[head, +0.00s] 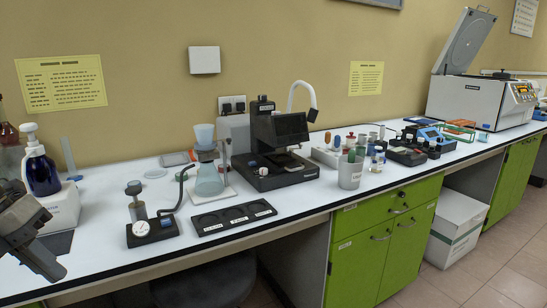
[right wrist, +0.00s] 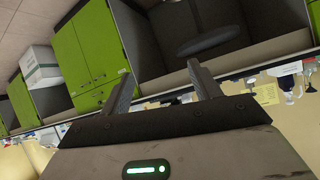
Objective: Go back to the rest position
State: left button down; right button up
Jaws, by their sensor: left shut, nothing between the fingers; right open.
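My left gripper (head: 42,262) is at the left edge of the head view, in front of the bench. It is shut, with nothing visible in it, and is apart from the instruments. My right gripper (right wrist: 162,75) shows only in the right wrist view. Its two fingers stand wide apart with nothing between them. That view is upside down, and the fingers point toward the bench's green cabinets (right wrist: 92,48) and the open knee space.
The white bench (head: 110,262) carries a gauge pump (head: 140,228), a flask stand (head: 208,178), a black three-well tray (head: 232,217) and a beaker (head: 350,172). A blue bottle (head: 41,174) is close to my left gripper. A stool (head: 205,285) stands below the bench.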

pick_arm(q)
jog(key=s+d+f+n+t+h, duration=0.1)
jog(key=s+d+f+n+t, duration=0.15)
jog(key=f+n+t, duration=0.55)
jog(key=s+d+f+n+t, duration=0.2)
jog(key=d+f+n+t, duration=0.2)
jog(key=f+n, duration=0.8)
jog(key=s+d+f+n+g+y, duration=0.1)
jog(key=s+d+f+n, duration=0.2)
jog(key=d+n, duration=0.3)
jog(key=s+d+f+n+g+y, duration=0.1)
jog(key=s+d+f+n, duration=0.3)
jog(key=d, duration=0.4)
jog(key=shift+s+f+n+g+y, duration=0.15)
jog(key=shift+f+n+g+y, duration=0.3)
jog(key=shift+f+n, duration=0.5)
pick_arm(e)
jog(key=f, duration=0.3)
jog(key=shift+s+d+f+n+g+h, duration=0.2)
jog(key=shift+d+n+g+h, duration=0.1)
jog(key=shift+d, duration=0.05)
